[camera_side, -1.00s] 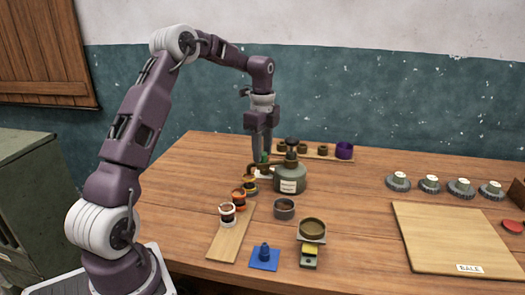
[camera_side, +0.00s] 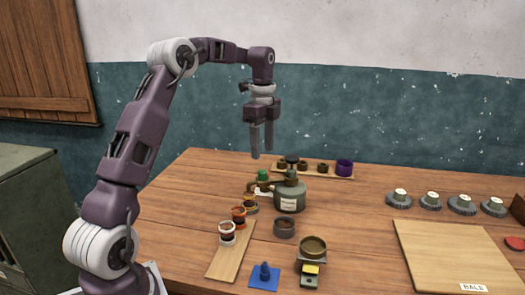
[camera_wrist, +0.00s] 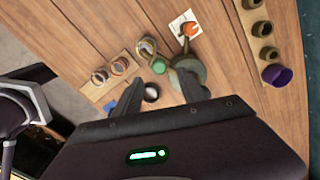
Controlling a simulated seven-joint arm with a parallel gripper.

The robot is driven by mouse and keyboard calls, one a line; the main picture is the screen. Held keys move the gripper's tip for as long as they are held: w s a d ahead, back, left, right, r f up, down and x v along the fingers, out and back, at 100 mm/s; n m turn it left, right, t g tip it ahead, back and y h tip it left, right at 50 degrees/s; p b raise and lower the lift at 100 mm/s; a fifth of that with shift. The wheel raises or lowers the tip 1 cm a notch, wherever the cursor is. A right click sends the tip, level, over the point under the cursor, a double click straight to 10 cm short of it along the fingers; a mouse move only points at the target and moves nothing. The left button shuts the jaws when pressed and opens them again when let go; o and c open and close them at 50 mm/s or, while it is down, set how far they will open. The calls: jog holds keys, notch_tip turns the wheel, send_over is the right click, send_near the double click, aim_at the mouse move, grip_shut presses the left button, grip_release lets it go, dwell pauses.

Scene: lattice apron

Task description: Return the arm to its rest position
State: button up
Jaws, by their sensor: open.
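My gripper (camera_side: 262,141) points down in the air above the back left part of the table, open, with nothing between its fingers. In the wrist view its two fingers (camera_wrist: 175,88) show apart over the table. Below it in the side view stands a grey-green pot with a label (camera_side: 290,197). A small green-topped thing (camera_side: 263,175) sits just left of the pot, beneath the fingers but apart from them. In the wrist view a green round top (camera_wrist: 185,64) shows near the fingers.
A wooden strip (camera_side: 231,252) with jars stands front left. A rack with several cups, one purple (camera_side: 344,168), is at the back. A bale board (camera_side: 455,258), several grey discs (camera_side: 431,201), a blue piece (camera_side: 264,277) and a dark bowl (camera_side: 313,246) also lie on the table.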

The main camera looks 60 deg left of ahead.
jog(key=s+d+r+n+t+y, duration=0.1)
jog(key=s+d+r+n+t, duration=0.15)
jog(key=s+d+r, duration=0.5)
jog(key=s+d+r+n+t, duration=0.15)
jog(key=s+d+n, duration=0.3)
jog(key=d, duration=0.55)
jog(key=s+d+f+n, duration=0.2)
jog(key=s+d+n, duration=0.1)
jog(key=s, duration=0.5)
jog(key=s+d+f+n+t+h, duration=0.1)
jog(key=s+d+f+n, duration=0.1)
jog(key=s, duration=0.5)
jog(key=shift+s+d+f+n+t, duration=0.3)
jog(key=shift+s+d+f+n, duration=0.1)
jog(key=shift+d+n, duration=0.5)
